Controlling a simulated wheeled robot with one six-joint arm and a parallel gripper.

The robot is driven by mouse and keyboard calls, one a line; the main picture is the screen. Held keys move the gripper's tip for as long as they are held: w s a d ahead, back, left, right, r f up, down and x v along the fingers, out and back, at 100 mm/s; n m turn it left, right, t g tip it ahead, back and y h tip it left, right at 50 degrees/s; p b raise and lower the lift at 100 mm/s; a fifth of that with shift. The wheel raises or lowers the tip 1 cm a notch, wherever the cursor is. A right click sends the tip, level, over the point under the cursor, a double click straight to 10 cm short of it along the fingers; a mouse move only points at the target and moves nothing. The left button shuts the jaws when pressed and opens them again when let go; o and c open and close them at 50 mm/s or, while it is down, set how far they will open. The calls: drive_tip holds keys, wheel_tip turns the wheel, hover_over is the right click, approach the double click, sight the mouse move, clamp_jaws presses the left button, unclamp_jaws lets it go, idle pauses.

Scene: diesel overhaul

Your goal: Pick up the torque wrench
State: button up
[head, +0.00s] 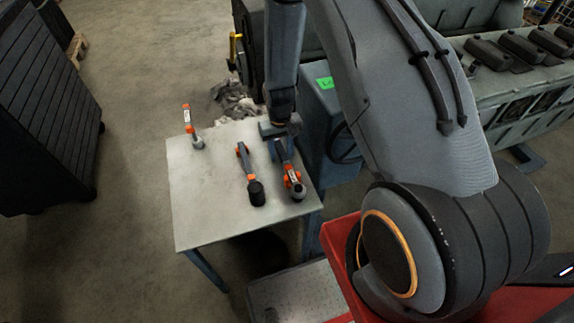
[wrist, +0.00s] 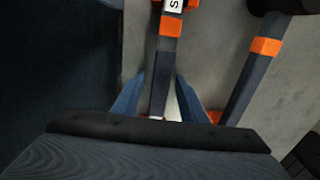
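Several dark-handled tools with orange bands are on the table; which is the torque wrench I cannot tell for certain. One tool (head: 291,178), with a white label and a round dark end, lies at the table's right side. In the wrist view, a labelled dark handle (wrist: 167,52) runs between the blue fingers of my gripper (wrist: 160,82). Gaps show on both sides, so the gripper looks open. In the head view my gripper (head: 279,133) is over the far end of this tool. A second tool (head: 249,172), with a thick black end, lies just left; its handle (wrist: 248,75) also shows in the wrist view.
A third tool (head: 191,127), orange with a white label, is near the left edge of the grey table (head: 205,205). A blue-grey cabinet (head: 322,105) stands close behind the table's right side. A black slatted unit (head: 45,110) stands at far left, with free floor between.

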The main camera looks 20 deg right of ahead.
clamp_jaws()
drive_tip(key=shift+r, duration=0.1)
idle(1.2)
